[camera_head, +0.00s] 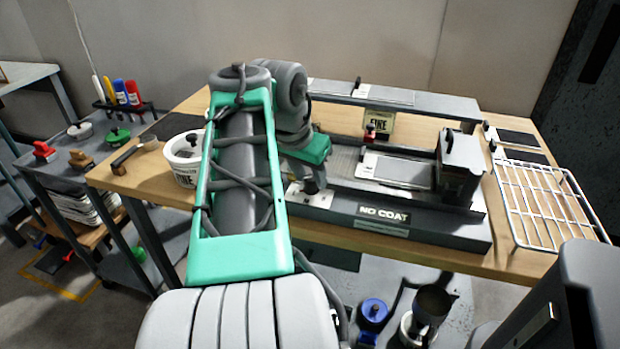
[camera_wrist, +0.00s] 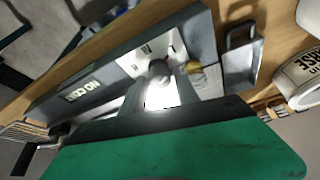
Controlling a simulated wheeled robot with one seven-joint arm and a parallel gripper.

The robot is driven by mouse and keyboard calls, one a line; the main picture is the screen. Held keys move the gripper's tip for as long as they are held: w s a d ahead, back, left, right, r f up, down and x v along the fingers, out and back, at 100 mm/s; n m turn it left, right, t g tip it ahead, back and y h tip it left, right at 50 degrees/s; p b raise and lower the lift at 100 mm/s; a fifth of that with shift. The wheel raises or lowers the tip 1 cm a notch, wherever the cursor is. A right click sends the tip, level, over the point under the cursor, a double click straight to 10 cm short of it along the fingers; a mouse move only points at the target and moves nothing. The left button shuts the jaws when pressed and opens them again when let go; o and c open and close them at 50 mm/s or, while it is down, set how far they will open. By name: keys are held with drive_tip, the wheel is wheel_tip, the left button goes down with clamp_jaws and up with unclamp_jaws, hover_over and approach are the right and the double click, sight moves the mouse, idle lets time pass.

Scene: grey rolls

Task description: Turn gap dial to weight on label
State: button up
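The gap dial (camera_wrist: 158,70) is a round grey knob on a white plate (camera_wrist: 135,62) with dark marks, at one end of the dark grey coating machine (camera_head: 440,228). My gripper (camera_wrist: 160,84) points down at this plate, its two fingers on either side of the dial. It also shows in the head view (camera_head: 312,190), over the machine's left end. I cannot tell whether the fingers touch the dial. The dial's setting is not readable. A label reading "NO COAT" (camera_head: 384,215) is on the machine's front.
A dark block (camera_head: 459,165) sits on the machine's right part. A white wire rack (camera_head: 548,205) lies at the table's right. A side cart (camera_head: 62,165) holds tools at the left.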

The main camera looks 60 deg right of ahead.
drive_tip(key=shift+c, duration=0.5)
clamp_jaws()
